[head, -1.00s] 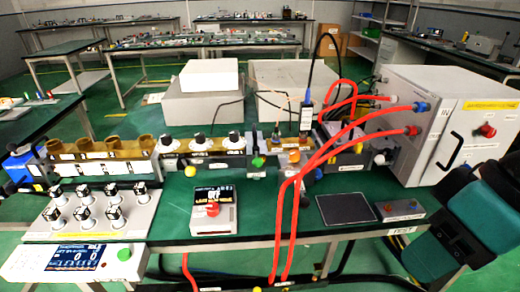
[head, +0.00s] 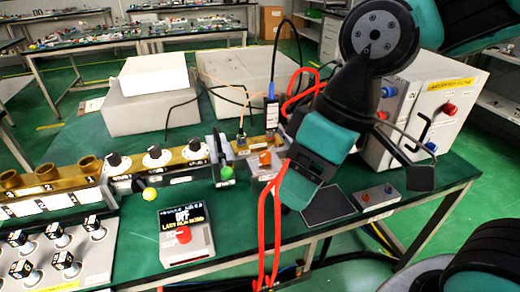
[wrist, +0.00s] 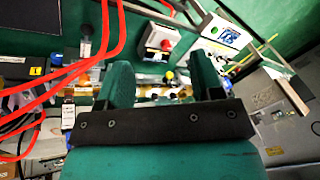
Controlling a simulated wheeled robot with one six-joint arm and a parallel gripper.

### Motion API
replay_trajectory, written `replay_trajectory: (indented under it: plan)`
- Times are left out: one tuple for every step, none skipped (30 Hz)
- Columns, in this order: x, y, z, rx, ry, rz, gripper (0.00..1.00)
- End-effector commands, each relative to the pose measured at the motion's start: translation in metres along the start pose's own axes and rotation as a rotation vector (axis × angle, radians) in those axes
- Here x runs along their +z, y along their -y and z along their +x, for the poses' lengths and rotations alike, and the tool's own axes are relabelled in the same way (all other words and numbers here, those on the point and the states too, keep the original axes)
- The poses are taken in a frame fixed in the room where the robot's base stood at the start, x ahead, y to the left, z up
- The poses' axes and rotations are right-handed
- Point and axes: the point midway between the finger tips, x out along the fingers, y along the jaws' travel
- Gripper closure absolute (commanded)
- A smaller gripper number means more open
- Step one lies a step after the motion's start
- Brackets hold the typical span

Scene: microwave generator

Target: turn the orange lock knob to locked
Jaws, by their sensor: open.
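The orange lock knob (head: 265,158) sits on a small block on the bench fixture, left of the red hoses in the head view. I cannot pick it out surely in the wrist view, and cannot read its turn angle. My gripper (wrist: 160,78) is open, its two teal fingers apart with nothing seen held between them. In the head view my teal gripper (head: 295,185) hangs over the bench, to the right of the knob and apart from it, partly in front of the hoses. Its fingertips are hard to make out there.
Red hoses (head: 262,225) run close beside my gripper. A control box with a red button (head: 183,234) is in front. A white cabinet (head: 448,112) stands at the right.

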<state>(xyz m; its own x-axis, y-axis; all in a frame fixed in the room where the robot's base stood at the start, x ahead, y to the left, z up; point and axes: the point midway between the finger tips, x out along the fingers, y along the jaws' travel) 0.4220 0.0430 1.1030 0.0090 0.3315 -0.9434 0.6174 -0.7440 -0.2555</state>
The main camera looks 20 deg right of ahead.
Motion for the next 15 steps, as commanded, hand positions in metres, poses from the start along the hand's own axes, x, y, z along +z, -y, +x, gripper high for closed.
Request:
replay_trajectory:
  plan:
    - [-0.018, -0.013, -0.006, 0.020, 0.013, -0.037, 0.40]
    - [-0.030, -0.023, -0.009, 0.035, 0.023, -0.067, 0.40]
    - [-0.048, -0.038, -0.013, 0.058, 0.038, -0.116, 0.40]
    - [-0.062, -0.052, -0.015, 0.075, 0.055, -0.155, 0.40]
    - [-0.076, -0.065, -0.017, 0.092, 0.070, -0.196, 0.40]
    - [-0.094, -0.084, -0.017, 0.112, 0.095, -0.253, 0.40]
    - [-0.108, -0.098, -0.017, 0.126, 0.113, -0.294, 0.40]
    - [-0.120, -0.111, -0.016, 0.138, 0.133, -0.334, 0.40]
    - [-0.135, -0.129, -0.015, 0.151, 0.158, -0.386, 0.40]
    - [-0.145, -0.141, -0.013, 0.159, 0.177, -0.421, 0.40]
    - [-0.154, -0.153, -0.011, 0.166, 0.194, -0.455, 0.40]
    - [-0.164, -0.167, -0.007, 0.172, 0.216, -0.495, 0.40]
    - [-0.171, -0.176, -0.005, 0.175, 0.231, -0.522, 0.40]
    - [-0.176, -0.184, -0.002, 0.178, 0.244, -0.546, 0.40]
    - [-0.182, -0.193, 0.001, 0.179, 0.260, -0.574, 0.40]
